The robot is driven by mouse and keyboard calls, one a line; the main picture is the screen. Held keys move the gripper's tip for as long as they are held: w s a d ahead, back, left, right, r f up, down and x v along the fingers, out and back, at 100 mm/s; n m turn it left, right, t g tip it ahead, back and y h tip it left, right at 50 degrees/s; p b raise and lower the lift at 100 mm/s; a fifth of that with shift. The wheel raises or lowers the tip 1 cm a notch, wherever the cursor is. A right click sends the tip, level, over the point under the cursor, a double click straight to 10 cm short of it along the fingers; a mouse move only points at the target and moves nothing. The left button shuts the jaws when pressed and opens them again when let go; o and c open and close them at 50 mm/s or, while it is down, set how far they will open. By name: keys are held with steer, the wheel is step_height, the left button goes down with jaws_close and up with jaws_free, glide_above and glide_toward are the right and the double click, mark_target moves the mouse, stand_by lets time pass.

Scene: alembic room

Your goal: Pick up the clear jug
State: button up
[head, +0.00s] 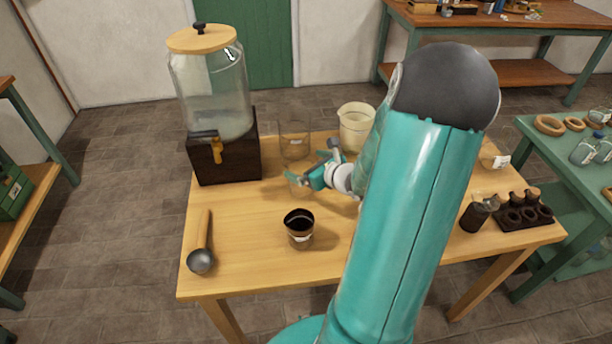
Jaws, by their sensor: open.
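A clear glass vessel (294,143), which looks like the clear jug, stands upright on the wooden table (250,262), just right of the dispenser's dark base. My gripper (304,170) is in front of it, low over the table, with its teal fingers apart and pointing left. A faint clear shape (299,187) shows just under the fingers; I cannot tell whether it is a separate vessel. I see nothing held between the fingers. My arm hides part of the table's right half.
A large glass dispenser (212,92) with a wooden lid stands behind left. A cream jug (355,128) is behind right of my gripper. A dark-filled cup (299,226) and a scoop (201,258) are in front. A dark rack (522,213) is right. The front left tabletop is mostly free.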

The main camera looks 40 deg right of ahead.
steer(key=shift+x, duration=1)
steer(key=c, duration=1.6)
steer(key=shift+o, duration=0.2)
steer(key=shift+r, duration=0.2)
